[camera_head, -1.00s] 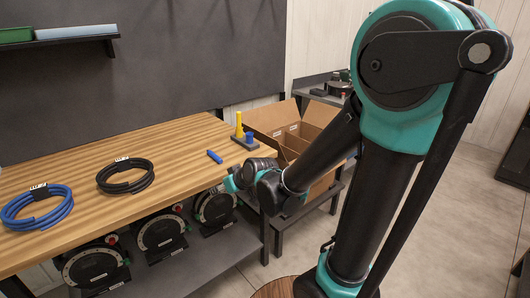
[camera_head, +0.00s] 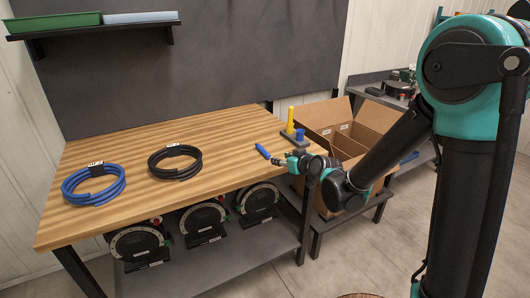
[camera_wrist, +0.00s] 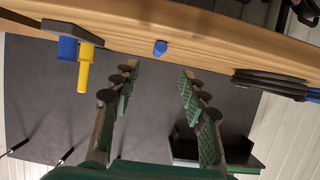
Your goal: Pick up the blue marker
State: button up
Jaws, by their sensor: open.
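The blue marker (camera_head: 263,151) lies on the wooden workbench (camera_head: 225,140) near its right front edge. In the wrist view the marker (camera_wrist: 160,47) shows end-on, upside down in the picture, between and beyond the two fingers. My gripper (camera_head: 285,160) is at the bench's right front edge, just right of the marker. In the wrist view my gripper (camera_wrist: 158,75) has its fingers spread wide with nothing between them. It appears apart from the marker.
A grey block with a yellow peg (camera_head: 290,120) and a blue peg (camera_head: 300,135) stands right behind the marker. A black cable coil (camera_head: 175,162) and a blue cable coil (camera_head: 93,184) lie to the left. An open cardboard box (camera_head: 340,105) stands right of the bench.

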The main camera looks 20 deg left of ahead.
aim_at(268, 154)
jog(key=x, duration=0.6)
jog(key=shift+w+a+f, duration=0.15)
jog(key=shift+a+f, duration=0.05)
jog(key=shift+a, duration=0.1)
jog(key=shift+x, duration=2.65)
jog(key=shift+r, duration=0.1)
grip_shut()
